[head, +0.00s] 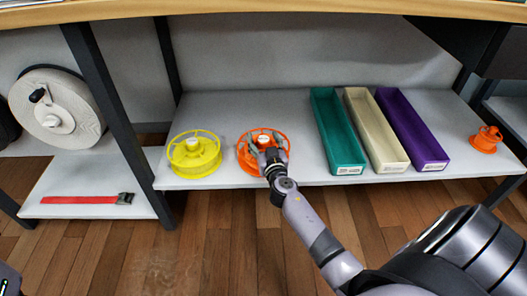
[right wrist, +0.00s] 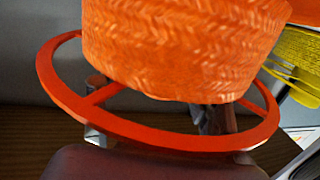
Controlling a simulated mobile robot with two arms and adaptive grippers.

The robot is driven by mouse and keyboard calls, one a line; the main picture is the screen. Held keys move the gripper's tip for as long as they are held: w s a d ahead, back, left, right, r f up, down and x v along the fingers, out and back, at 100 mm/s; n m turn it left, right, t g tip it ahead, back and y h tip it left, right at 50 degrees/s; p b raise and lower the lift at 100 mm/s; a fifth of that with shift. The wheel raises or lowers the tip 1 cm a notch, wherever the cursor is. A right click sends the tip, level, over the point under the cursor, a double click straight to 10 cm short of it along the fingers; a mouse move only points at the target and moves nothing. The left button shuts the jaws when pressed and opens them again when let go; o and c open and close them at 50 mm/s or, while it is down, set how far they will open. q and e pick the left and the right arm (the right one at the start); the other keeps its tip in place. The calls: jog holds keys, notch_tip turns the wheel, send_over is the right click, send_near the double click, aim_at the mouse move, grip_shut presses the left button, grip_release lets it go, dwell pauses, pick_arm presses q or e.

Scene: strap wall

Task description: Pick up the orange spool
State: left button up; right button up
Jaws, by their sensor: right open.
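The orange spool (head: 246,151) lies flat on the grey shelf, with an open spoked rim and a hub. In the right wrist view the orange spool (right wrist: 180,45) fills much of the picture, its hub woven-textured above a thin ring. My right gripper (head: 272,157) is at the front right of the spool and covers part of it. In the right wrist view its fingers (right wrist: 155,112) are apart, near the ring and spokes, below the hub; contact cannot be told. My left gripper is not in view.
A yellow spool (head: 194,154) stands close on the left. To the right are teal (head: 337,135), cream (head: 375,132) and purple (head: 411,130) trays, then a small orange object (head: 486,139). A dark post (head: 120,120) stands left. A red strap (head: 80,200) lies on the lower left shelf.

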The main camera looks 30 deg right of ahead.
jog(key=shift+c, duration=0.4)
grip_shut()
dwell(0.4)
jog(key=shift+r, duration=0.1)
